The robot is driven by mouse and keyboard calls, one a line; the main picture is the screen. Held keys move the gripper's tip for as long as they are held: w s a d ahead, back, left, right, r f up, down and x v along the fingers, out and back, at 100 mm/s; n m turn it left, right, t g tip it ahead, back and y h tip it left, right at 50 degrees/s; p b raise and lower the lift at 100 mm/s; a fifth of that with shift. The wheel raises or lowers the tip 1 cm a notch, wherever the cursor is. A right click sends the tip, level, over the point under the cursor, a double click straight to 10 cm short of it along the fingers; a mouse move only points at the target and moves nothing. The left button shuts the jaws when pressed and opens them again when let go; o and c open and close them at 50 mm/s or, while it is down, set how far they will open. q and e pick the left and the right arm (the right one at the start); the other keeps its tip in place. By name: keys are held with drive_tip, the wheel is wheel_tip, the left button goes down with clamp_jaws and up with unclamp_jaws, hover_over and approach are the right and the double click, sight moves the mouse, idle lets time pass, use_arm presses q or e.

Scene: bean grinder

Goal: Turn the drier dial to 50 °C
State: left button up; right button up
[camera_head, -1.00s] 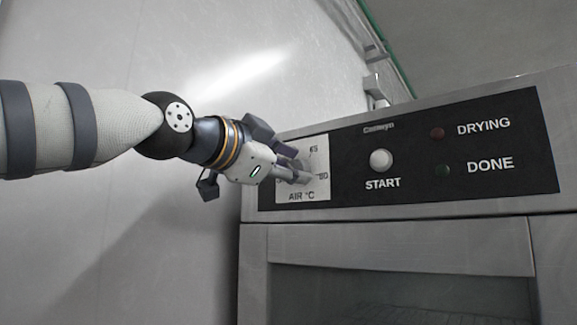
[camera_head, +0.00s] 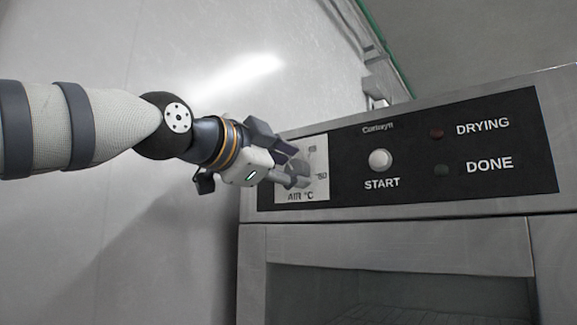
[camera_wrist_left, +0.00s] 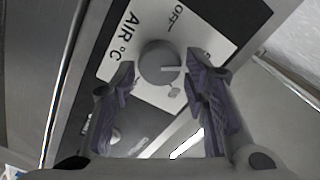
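The drier dial (camera_wrist_left: 158,62) is a round grey knob on a white plate (camera_head: 292,193) marked AIR °C, at the left of the black control panel. In the left wrist view its white pointer line points right, toward one finger; the OFF mark is at the upper right. The number at the pointer is hidden or too small to read. My left gripper (camera_head: 303,171) is in front of the plate and covers most of the dial in the head view. In the left wrist view its purple-padded fingers (camera_wrist_left: 160,75) are apart, one on each side of the dial, with visible gaps. My right gripper is not in view.
The START button (camera_head: 380,160) is right of the plate, with the DRYING lamp (camera_head: 437,134) and DONE lamp (camera_head: 442,170) beyond it. The drier door (camera_head: 400,248) is below. A plain wall (camera_head: 90,240) is behind my left arm.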

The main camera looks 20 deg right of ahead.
use_arm(q)
drive_tip(key=shift+o, duration=0.3)
drive_tip(key=shift+a, duration=0.1)
drive_tip(key=v, duration=1.2)
